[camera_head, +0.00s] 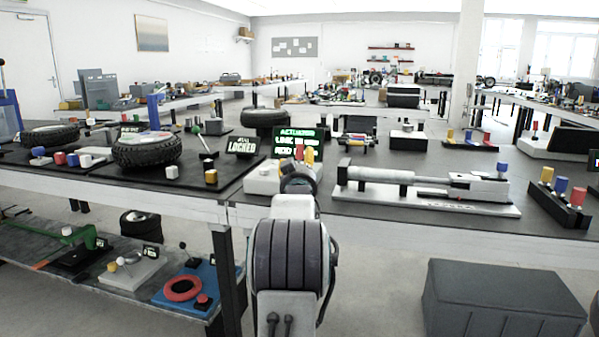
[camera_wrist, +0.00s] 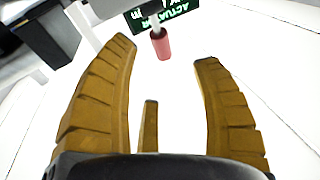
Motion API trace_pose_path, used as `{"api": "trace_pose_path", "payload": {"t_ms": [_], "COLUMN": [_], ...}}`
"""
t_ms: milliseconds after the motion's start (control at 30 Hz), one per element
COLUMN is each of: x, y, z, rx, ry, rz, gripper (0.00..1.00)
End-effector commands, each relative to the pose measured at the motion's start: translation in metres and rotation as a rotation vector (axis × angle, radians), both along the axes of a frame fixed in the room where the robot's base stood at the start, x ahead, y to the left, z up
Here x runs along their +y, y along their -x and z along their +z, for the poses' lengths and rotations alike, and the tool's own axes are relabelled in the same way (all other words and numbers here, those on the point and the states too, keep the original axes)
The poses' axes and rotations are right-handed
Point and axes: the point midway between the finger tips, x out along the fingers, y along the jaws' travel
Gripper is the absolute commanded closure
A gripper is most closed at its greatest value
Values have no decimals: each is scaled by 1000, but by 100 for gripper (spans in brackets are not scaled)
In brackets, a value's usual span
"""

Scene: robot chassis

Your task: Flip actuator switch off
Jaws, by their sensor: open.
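The actuator switch is a lever with a red tip (camera_wrist: 161,43) on a white stem, seen at the top middle of the wrist view. In the head view, a red tip (camera_head: 299,152) shows above a white box (camera_head: 264,178), in front of a dark display with green text (camera_head: 297,136). The display (camera_wrist: 160,14) also shows in the wrist view, upside down, reading "ACTUATOR". My gripper (camera_wrist: 165,53) is open, its yellow-brown fingers spread over a white surface. The red tip appears between and just beyond the fingertips; contact cannot be told. My arm hides part of the box.
A long pale cylinder device (camera_head: 425,185) lies on a plate to the right on the dark table. A tire (camera_head: 147,149) and a sign reading "LOCKED" (camera_head: 244,146) stand left. A block with coloured knobs (camera_head: 558,198) is far right. A grey box (camera_head: 503,298) sits on the floor.

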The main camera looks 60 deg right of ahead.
Motion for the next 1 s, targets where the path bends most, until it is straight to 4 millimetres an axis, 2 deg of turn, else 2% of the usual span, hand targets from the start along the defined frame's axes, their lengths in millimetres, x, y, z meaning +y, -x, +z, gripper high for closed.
{"api": "trace_pose_path", "payload": {"t_ms": [200, 400, 1000], "x": [20, 30, 34], "y": [10, 16, 18], "z": [-3, -4, -6], "rx": [0, 0, 0], "ry": [0, 0, -1], "rz": [0, 0, 0], "gripper": [40, 40, 40]}}
